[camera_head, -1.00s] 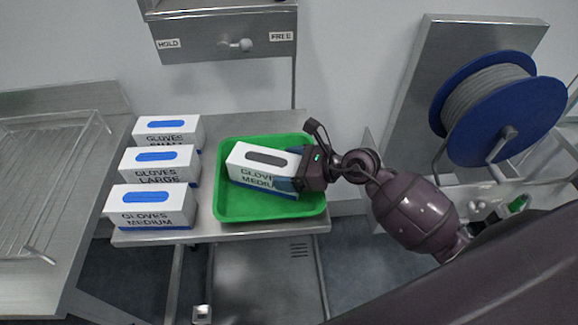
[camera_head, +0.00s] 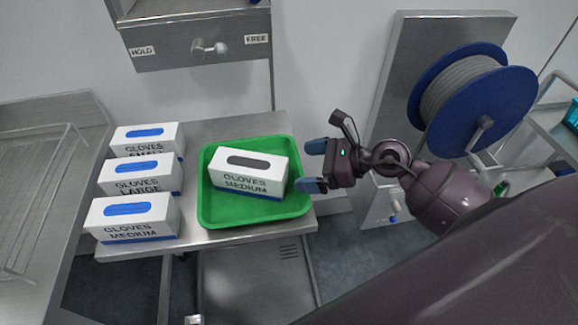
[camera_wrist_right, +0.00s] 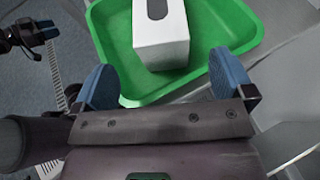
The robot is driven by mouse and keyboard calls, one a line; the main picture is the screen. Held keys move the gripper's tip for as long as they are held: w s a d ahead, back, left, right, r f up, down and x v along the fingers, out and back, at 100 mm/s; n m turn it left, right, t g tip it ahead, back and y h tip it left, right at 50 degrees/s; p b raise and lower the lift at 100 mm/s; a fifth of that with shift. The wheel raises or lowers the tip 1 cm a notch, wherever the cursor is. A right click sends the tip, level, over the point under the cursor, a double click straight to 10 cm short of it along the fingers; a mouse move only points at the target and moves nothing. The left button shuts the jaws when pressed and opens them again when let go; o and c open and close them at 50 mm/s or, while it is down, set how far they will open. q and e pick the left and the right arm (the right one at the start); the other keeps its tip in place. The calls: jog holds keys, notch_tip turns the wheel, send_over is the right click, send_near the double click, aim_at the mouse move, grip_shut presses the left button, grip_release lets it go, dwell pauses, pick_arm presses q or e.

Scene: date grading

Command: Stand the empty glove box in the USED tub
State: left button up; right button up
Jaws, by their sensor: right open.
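The empty glove box (camera_head: 249,175), white with a dark open slot on top and labelled GLOVES MEDIUM, stands in the green tub (camera_head: 207,214). It rests on the tub's floor, slot up. In the right wrist view the box (camera_wrist_right: 160,45) shows ahead of the fingers, inside the green tub (camera_wrist_right: 225,25). My right gripper (camera_head: 311,167) is open and empty, just right of the tub's right rim and apart from the box. Its two blue fingertips also show in the right wrist view (camera_wrist_right: 165,82).
Boxes of gloves labelled small (camera_head: 147,137), large (camera_head: 141,173) and medium (camera_head: 135,217) stand left of the tub on the steel table (camera_head: 215,126). A dispenser marked HOLD and FREE (camera_head: 190,42) hangs behind. A blue hose reel (camera_head: 487,105) is at right.

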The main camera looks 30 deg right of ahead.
jog(key=s+d+f+m+t+h, duration=0.3)
jog(key=f+m+t+h, duration=0.15)
jog(key=m, duration=1.25)
jog(key=s+d+f+m+t+h, duration=0.3)
jog(key=f+m+t+h, duration=0.15)
jog(key=m, duration=1.25)
jog(key=s+a+f+m+g+h, duration=0.1)
jog(key=s+f+m+g, duration=0.4)
jog(key=f+m, duration=0.5)
jog(key=shift+s+a+f+m+g+h, duration=0.25)
jog(key=shift+s+a+m+g+h, duration=0.15)
jog(key=shift+s+a+m, duration=0.45)
